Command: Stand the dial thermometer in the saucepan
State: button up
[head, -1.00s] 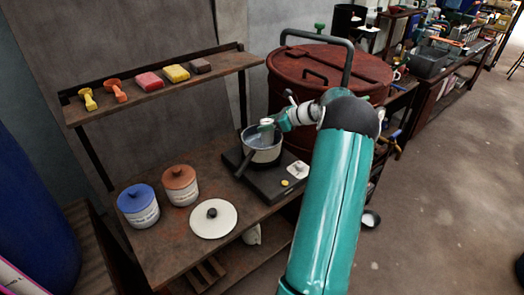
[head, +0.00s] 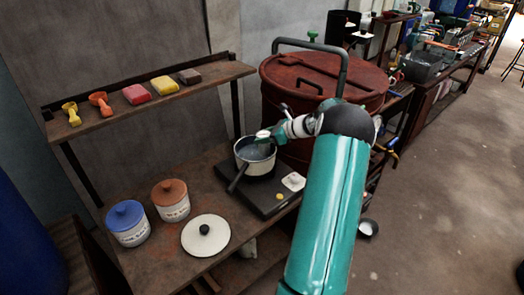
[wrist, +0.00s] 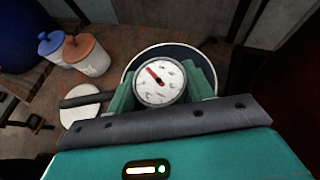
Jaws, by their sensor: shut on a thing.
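The dial thermometer (wrist: 160,82) has a round white face with a red pointer and faces the wrist camera. My gripper (wrist: 162,90) is shut on it, with a green finger on each side. In the head view my gripper (head: 264,137) is at the rim of the saucepan (head: 255,155), on its far right side. The saucepan is a light pot with a dark handle, standing on a black hotplate. Its rim (wrist: 190,46) shows behind the dial in the wrist view. The thermometer's stem is hidden, so I cannot tell how far it reaches into the pan.
The hotplate (head: 262,197) sits on a brown bench with a white lid (head: 206,236), a blue-lidded jar (head: 128,223) and an orange-lidded jar (head: 171,201). A shelf (head: 165,98) with scoops and blocks is behind. A large rusty vat (head: 325,80) stands close behind the gripper.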

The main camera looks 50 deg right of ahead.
aim_at(262, 149)
jog(key=f, duration=0.1)
jog(key=w+f, duration=0.1)
jog(key=shift+w+f, duration=0.1)
jog(key=shift+f, duration=0.3)
jog(key=shift+a+f, duration=0.25)
notch_tip(262, 149, down, 3)
jog(key=shift+f, duration=0.1)
jog(key=shift+s, duration=0.3)
jog(key=o, duration=1)
jog(key=shift+w, duration=0.15)
jog(key=shift+o, duration=0.2)
